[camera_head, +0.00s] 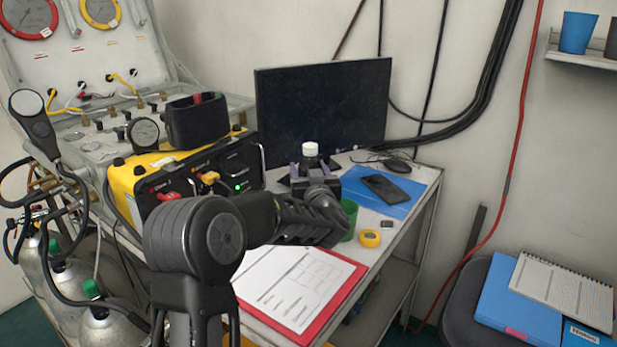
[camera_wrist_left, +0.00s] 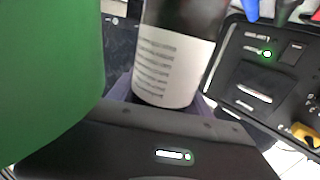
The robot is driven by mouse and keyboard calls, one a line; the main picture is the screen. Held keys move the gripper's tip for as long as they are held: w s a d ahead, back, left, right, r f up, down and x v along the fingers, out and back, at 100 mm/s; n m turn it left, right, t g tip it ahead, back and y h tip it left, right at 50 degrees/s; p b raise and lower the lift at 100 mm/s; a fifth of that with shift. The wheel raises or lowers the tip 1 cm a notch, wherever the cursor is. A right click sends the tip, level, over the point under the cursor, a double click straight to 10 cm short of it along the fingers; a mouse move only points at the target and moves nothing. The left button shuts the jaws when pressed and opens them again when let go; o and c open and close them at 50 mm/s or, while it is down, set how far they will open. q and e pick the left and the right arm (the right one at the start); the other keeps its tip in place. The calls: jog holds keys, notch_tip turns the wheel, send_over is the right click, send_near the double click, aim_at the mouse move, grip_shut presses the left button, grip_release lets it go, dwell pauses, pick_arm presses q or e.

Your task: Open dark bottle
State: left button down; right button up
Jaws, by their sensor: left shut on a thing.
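The dark bottle (camera_head: 310,161) with a white cap (camera_head: 310,149) stands upright at the back of the table, in front of the monitor. My left gripper (camera_head: 313,172) is shut around it, below the cap. In the left wrist view the bottle (camera_wrist_left: 165,62) shows its dark body and white printed label between my fingers. The cap is outside that view, and my gripper and arm hide the bottle's base in the head view. My right gripper is in neither view.
A green cup (camera_head: 349,220) stands close beside my left gripper and fills the left of the wrist view (camera_wrist_left: 45,70). A yellow-black air panel (camera_head: 128,180) is left, a monitor (camera_head: 322,100) behind. A phone (camera_head: 392,188), yellow tape roll (camera_head: 370,238) and clipboard (camera_head: 290,285) lie nearby.

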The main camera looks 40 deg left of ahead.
pick_arm(q)
notch_tip(320, 180, up, 9)
jog(key=shift+f+p, duration=0.1)
jog(key=shift+p, duration=0.4)
jog(key=c, duration=1)
grip_release()
grip_shut()
